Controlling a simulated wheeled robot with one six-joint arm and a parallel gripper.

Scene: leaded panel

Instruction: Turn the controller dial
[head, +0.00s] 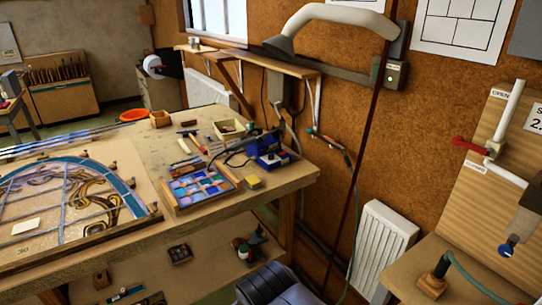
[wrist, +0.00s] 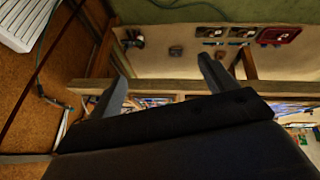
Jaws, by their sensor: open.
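A blue controller box (head: 270,157), apparently for the soldering iron, sits near the right edge of the wooden workbench (head: 262,190) in the head view. Its dial is too small to make out. A dark cable and tool lie beside it. My gripper (wrist: 162,70) shows in the wrist view with its two dark fingers spread wide and nothing between them. The bench edge (wrist: 150,89) and lower shelf lie beyond the fingers. I cannot make out the controller in the wrist view. My gripper's fingers do not show in the head view.
A tray of coloured glass (head: 200,187) and a yellow block (head: 254,182) lie near the controller. A leaded panel (head: 65,200) covers the bench's left. A white radiator (head: 384,243) and a pipe board (head: 500,170) stand right. A dark pole (head: 372,115) rises beside the bench.

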